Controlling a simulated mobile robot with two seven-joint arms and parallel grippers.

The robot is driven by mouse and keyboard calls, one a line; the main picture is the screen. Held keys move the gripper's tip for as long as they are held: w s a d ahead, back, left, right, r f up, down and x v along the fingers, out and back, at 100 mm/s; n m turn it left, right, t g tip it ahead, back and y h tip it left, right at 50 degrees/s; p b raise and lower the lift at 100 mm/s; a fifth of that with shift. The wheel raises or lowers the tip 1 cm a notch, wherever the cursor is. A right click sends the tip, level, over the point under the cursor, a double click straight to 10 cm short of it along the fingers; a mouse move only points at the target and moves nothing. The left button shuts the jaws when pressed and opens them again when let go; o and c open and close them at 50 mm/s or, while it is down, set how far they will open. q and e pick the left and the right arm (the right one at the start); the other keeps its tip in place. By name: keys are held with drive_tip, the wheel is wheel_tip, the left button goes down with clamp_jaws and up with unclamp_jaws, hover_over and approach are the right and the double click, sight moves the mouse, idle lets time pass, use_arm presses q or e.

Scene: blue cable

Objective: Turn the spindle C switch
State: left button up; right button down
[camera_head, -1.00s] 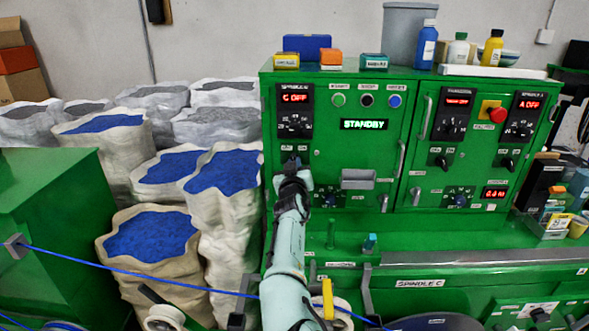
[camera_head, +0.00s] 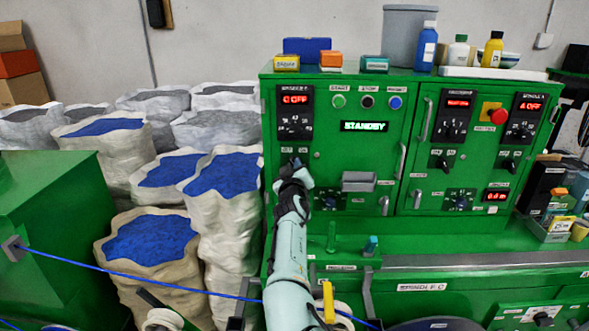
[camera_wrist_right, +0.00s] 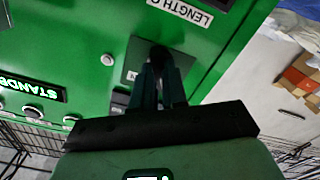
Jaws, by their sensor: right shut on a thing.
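The spindle C panel (camera_head: 295,117) is on the left of the green cabinet, and its red display (camera_head: 295,100) reads C OFF. Below it is a small dark rotary switch (camera_head: 294,160), mostly hidden by my right gripper (camera_head: 293,168). In the right wrist view my right gripper (camera_wrist_right: 160,80) has its two fingers closed around the dark switch knob (camera_wrist_right: 160,56), against the green panel. The knob's exact angle is hard to tell. My left gripper is not in view.
A green STANDBY display (camera_head: 364,127) and push buttons (camera_head: 367,102) are to the right. A grey holder (camera_head: 358,181) juts from the cabinet close to the right of my gripper. Sacks of blue granules (camera_head: 228,174) stand at left. A blue cable (camera_head: 130,274) crosses low in front.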

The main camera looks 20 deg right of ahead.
drive_tip(key=shift+r, duration=0.1)
drive_tip(key=c, duration=1.2)
unclamp_jaws()
drive_tip(key=shift+o, duration=0.2)
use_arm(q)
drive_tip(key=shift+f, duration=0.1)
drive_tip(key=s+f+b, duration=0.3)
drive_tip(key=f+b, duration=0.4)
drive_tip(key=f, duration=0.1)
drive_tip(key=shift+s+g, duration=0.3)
use_arm(e)
drive_tip(key=v, duration=1.3)
drive_tip(key=shift+s, duration=0.15)
